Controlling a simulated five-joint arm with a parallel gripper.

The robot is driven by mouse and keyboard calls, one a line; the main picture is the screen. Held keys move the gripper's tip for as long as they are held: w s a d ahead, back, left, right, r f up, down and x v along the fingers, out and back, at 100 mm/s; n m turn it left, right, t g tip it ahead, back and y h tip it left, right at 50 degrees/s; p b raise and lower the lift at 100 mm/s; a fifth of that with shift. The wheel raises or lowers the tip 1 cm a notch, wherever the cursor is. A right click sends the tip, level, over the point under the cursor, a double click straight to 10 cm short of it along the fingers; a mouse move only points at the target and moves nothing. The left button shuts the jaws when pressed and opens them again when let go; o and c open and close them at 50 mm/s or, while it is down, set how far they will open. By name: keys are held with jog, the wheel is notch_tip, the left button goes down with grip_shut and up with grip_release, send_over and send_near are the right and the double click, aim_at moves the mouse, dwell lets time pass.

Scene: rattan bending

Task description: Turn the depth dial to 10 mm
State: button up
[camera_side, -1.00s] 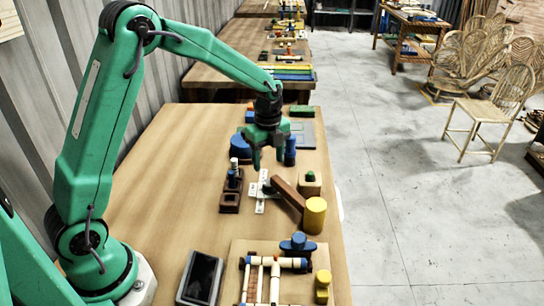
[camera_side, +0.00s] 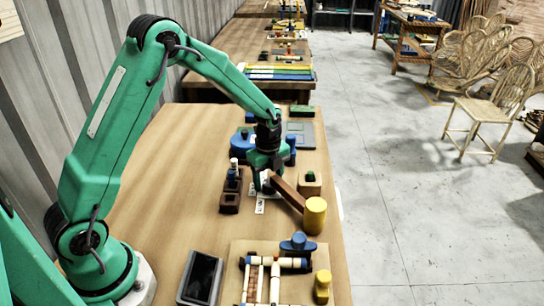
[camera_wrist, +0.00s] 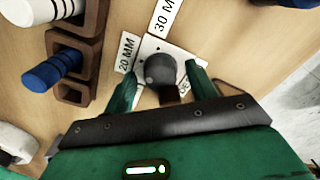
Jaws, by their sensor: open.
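The depth dial has a dark grey round knob (camera_wrist: 160,69) on a white plate (camera_wrist: 152,45) in the wrist view. A small brown piece sticks out below the knob. Labels reading "20 MM" (camera_wrist: 127,53) and "30 M…" (camera_wrist: 165,17) lie around it; a third label at lower right is mostly hidden, and I see no 10 mm label. My gripper (camera_wrist: 162,88) is open, with one green finger on each side of the knob; I cannot tell whether they touch it. In the side view my gripper (camera_side: 265,184) is low over the dial and hides the knob; a white label (camera_side: 260,207) shows below.
A brown block with sockets (camera_side: 231,192) holding blue and white pegs stands close left of my gripper. A mallet with a yellow head (camera_side: 316,215) lies close right. The table's left side is clear.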

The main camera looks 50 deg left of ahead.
jog(key=shift+c, duration=0.5)
jog(key=c, duration=0.9)
jog(key=shift+n, duration=0.6)
jog(key=n, duration=0.2)
jog(key=shift+n, duration=0.4)
jog(key=shift+s+n, duration=0.1)
jog(key=shift+n, duration=1.7)
jog(key=shift+r, duration=0.1)
jog(key=o, duration=1)
